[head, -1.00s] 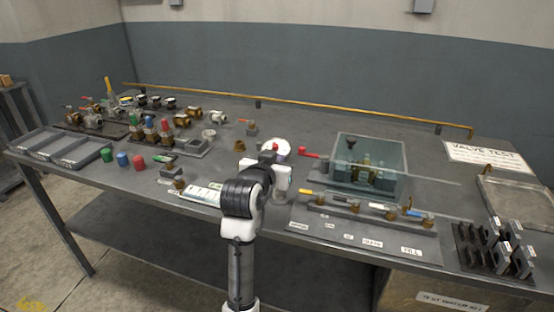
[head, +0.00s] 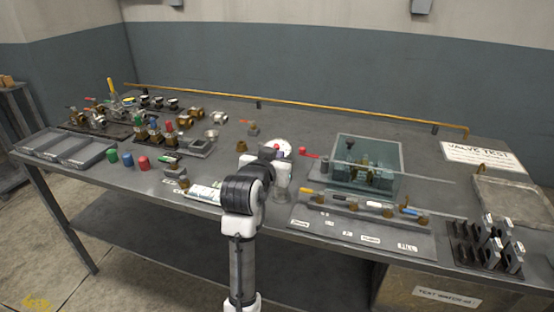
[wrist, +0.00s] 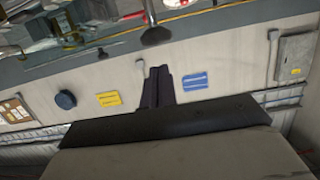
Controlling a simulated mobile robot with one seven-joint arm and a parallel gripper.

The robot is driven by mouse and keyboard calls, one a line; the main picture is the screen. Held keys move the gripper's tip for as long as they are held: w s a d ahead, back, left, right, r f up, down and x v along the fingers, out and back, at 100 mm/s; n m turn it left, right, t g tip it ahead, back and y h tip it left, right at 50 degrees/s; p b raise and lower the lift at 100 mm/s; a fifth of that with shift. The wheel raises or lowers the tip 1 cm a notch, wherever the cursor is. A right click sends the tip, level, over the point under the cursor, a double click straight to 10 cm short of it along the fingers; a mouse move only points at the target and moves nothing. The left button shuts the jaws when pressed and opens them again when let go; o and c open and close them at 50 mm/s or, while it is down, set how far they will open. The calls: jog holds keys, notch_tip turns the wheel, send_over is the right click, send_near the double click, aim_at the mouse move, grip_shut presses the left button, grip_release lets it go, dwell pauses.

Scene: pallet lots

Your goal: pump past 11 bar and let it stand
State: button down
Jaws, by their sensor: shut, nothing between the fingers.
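A white round dial (head: 278,147), which looks like a gauge, is on the bench behind my wrist, and my arm hides part of it. A red-ended lever (head: 310,153) stands just right of it, left of the clear tank; it may be the pump handle. The dial's reading is too small to make out. My gripper shows in the wrist view as dark fingers (wrist: 158,85), shut and empty, with the wall beyond. In the head view my arm's end is over the bench, left of the lever; its fingertips cannot be made out.
A clear tank (head: 368,168) with fittings inside stands right of the lever. A labelled plate (head: 365,238) with several valves lies in front of it. Valves and grey trays (head: 65,148) fill the left. A rack of dark blocks (head: 485,245) is at the right.

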jog(key=b+v, duration=0.1)
jog(key=v, duration=0.6)
jog(key=shift+s+a+f, duration=0.15)
jog(key=shift+s+f, duration=0.05)
jog(key=shift+s, duration=0.15)
